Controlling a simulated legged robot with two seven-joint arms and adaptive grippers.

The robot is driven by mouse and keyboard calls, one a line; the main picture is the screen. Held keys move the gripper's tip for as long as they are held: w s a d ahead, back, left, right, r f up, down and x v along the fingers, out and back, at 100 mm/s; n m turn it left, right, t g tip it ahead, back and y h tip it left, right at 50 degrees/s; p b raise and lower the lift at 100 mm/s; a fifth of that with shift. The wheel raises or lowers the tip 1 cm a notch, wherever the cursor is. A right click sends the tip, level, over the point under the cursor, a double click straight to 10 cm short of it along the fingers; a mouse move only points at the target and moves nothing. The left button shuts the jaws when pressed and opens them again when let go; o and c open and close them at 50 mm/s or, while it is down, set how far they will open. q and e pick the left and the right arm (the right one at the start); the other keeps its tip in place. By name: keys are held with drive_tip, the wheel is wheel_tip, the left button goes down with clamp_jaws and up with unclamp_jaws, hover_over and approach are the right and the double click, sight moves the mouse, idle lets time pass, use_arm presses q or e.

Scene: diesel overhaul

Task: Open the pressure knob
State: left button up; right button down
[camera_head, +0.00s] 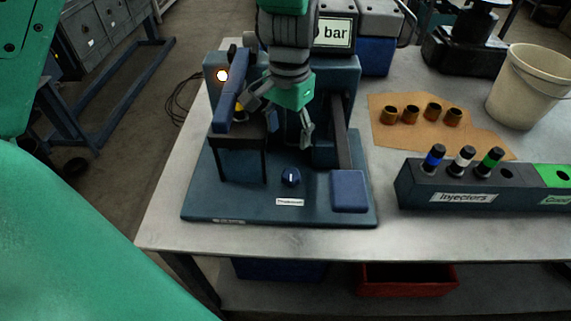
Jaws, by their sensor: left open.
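The pressure knob (290,177) is a small round dark blue knob with a white pointer line, on the base plate of the blue test stand (208,190). The line points roughly away from and toward me. A white label (290,202) sits just in front of it; its print is too small to read surely. My left gripper (277,122) hangs over the stand, behind and above the knob, with its fingers spread wide and nothing between them. It is apart from the knob. My right gripper is not in view.
To the right are an injector rack (415,190), several brass cups (410,116) on brown paper and a white bucket (530,85). Bare table lies in front.

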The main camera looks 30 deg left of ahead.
sight(289, 174)
use_arm(q)
drive_tip(key=d+f, duration=0.1)
drive_tip(key=f, duration=0.1)
drive_tip(key=d+f, duration=0.1)
drive_tip(key=f, duration=0.1)
drive_tip(key=d+f, duration=0.1)
drive_tip(key=shift+s+d+f, duration=0.1)
drive_tip(key=shift+s+f, duration=0.05)
drive_tip(key=shift+f, duration=0.25)
drive_tip(key=a+f, duration=0.1)
drive_tip(key=f, duration=0.1)
drive_tip(key=a+f, duration=0.1)
drive_tip(key=f, duration=0.1)
drive_tip(key=a+f, duration=0.1)
drive_tip(key=f, duration=0.1)
drive_tip(key=shift+a+f, duration=0.2)
drive_tip(key=shift+a, duration=0.05)
drive_tip(key=shift+f, duration=0.4)
drive_tip(key=shift+d+f, duration=0.15)
drive_tip(key=shift+d, duration=1.15)
drive_tip(key=shift+c, duration=1.2)
drive_tip(key=shift+a, duration=0.2)
drive_tip(key=c, duration=0.7)
drive_tip(key=shift+a, duration=0.6)
drive_tip(key=shift+c, duration=0.9)
drive_tip(key=shift+d, duration=0.1)
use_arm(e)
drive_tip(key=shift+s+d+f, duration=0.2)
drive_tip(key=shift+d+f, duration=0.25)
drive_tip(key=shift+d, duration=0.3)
